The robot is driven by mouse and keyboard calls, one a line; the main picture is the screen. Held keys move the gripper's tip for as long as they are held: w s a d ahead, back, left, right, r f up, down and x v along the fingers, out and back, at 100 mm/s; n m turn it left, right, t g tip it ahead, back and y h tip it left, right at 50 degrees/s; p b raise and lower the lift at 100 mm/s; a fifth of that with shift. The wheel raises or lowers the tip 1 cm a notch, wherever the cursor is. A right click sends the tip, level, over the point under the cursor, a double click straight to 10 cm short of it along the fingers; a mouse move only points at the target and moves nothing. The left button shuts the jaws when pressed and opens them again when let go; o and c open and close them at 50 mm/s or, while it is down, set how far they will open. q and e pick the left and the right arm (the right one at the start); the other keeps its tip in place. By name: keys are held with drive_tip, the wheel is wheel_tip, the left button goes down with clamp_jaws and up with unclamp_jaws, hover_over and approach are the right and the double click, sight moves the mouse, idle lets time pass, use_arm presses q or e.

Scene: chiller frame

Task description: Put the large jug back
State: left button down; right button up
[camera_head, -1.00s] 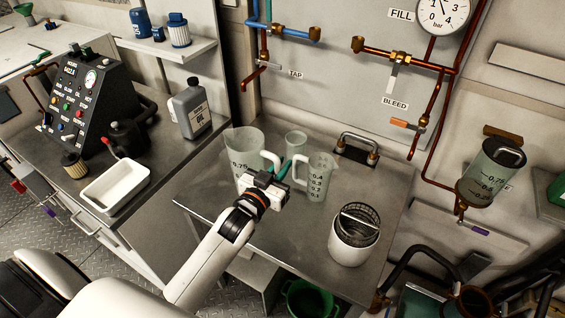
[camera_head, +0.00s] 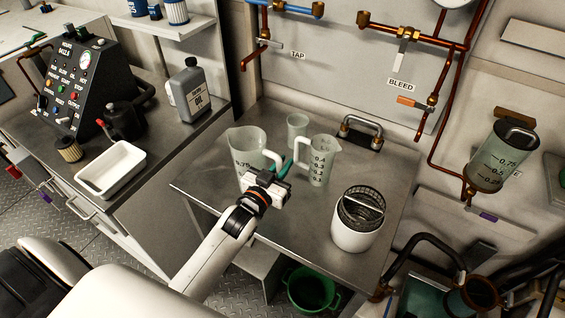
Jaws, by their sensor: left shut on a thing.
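The large jug (camera_head: 247,146) is a clear measuring jug marked 0.75, upright at the left part of the steel table (camera_head: 222,225). My left gripper (camera_head: 277,173) is at the jug's handle side, shut on the large jug; its fingers partly hide the handle. I cannot tell whether the jug's base touches the table. A smaller jug (camera_head: 320,162) with several marks stands just right of the gripper. My right gripper is not in view.
A clear beaker (camera_head: 297,128) stands behind the jugs. A white pot with a mesh basket (camera_head: 352,236) stands at the table's right. A grey oil bottle (camera_head: 189,92) and a white tray (camera_head: 110,167) are on the left bench. A green bucket (camera_head: 312,287) is below.

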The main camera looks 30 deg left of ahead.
use_arm(q)
drive_tip(key=shift+f+b, duration=0.3)
drive_tip(key=shift+f, duration=0.35)
drive_tip(key=c, duration=1.3)
unclamp_jaws()
